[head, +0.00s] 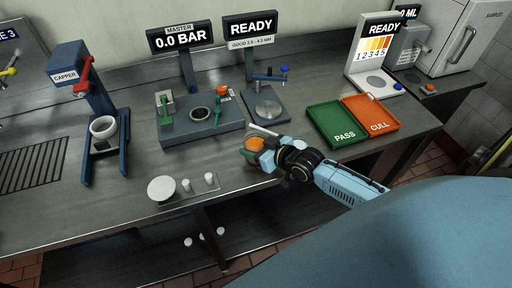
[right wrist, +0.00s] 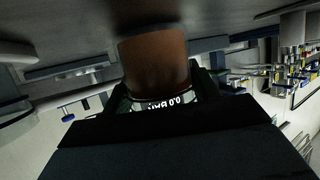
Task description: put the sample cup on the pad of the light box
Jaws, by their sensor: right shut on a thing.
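My right gripper (head: 256,147) is shut on a small round cup with an orange-brown inside, the sample cup (head: 254,143), near the front edge of the bench. The light box (head: 375,52) is the white unit at the back right, with a READY screen and a 1-to-5 colour scale. Its round grey pad (head: 375,81) is bare. The cup is well left of and nearer than the pad. My left gripper is not in view.
A green PASS tray (head: 336,138) and an orange CULL tray (head: 380,126) lie between my right gripper and the light box. A gauge stand (head: 266,108) is just behind the gripper.

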